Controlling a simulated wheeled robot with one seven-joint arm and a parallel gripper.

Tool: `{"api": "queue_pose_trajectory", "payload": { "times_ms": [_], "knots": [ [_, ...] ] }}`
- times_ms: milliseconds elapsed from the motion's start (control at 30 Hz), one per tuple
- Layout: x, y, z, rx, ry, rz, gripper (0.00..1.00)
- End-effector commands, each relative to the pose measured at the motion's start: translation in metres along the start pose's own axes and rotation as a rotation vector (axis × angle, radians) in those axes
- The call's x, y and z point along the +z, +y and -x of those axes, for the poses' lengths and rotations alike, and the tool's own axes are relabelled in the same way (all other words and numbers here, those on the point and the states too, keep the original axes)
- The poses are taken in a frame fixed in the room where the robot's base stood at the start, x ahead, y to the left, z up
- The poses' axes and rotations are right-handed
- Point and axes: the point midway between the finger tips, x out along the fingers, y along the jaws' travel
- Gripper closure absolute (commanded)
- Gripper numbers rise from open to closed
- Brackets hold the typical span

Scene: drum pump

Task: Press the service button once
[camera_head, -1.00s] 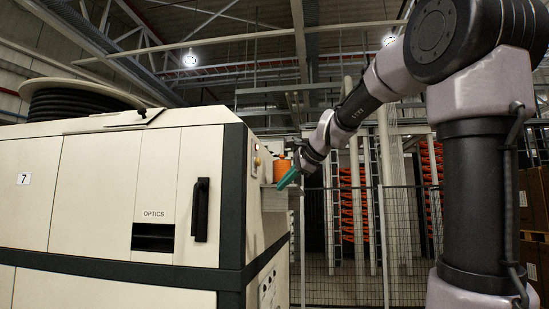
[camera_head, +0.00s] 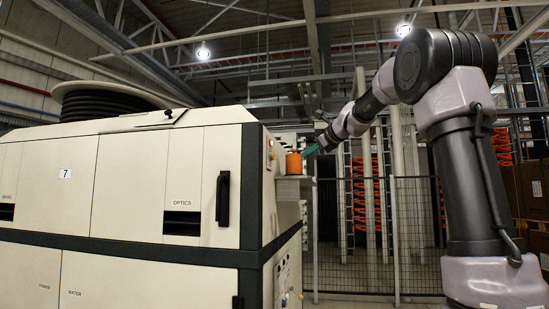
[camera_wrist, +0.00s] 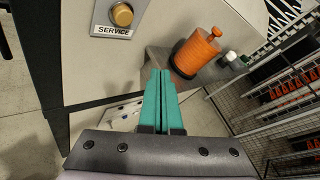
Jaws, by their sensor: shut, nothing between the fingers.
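The service button (camera_wrist: 122,14) is a round amber knob on a grey plate labelled SERVICE, at the upper left of the wrist view. It sits on the side face of the white machine cabinet (camera_head: 200,160); in the head view a small orange spot (camera_head: 270,142) shows on that face near its top. My gripper (camera_wrist: 161,72) has green fingers pressed together with nothing between them. In the wrist view its tips are below and right of the button, apart from it. In the head view my gripper (camera_head: 308,150) is right of the cabinet's side face.
A wire fence (camera_head: 355,230) stands behind, with orange racking beyond. A black handle (camera_head: 223,198) projects from the front.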

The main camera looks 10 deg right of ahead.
Motion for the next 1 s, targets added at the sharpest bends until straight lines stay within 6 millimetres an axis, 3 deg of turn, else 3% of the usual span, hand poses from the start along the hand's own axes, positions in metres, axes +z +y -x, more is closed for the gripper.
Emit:
{"api": "queue_pose_trajectory", "payload": {
  "times_ms": [500,1000],
  "knots": [
    [0.034,0.035,-0.047,0.002,-0.001,0.003,1.00],
    [0.042,0.042,-0.057,0.000,0.000,0.002,1.00]
  ]
}}
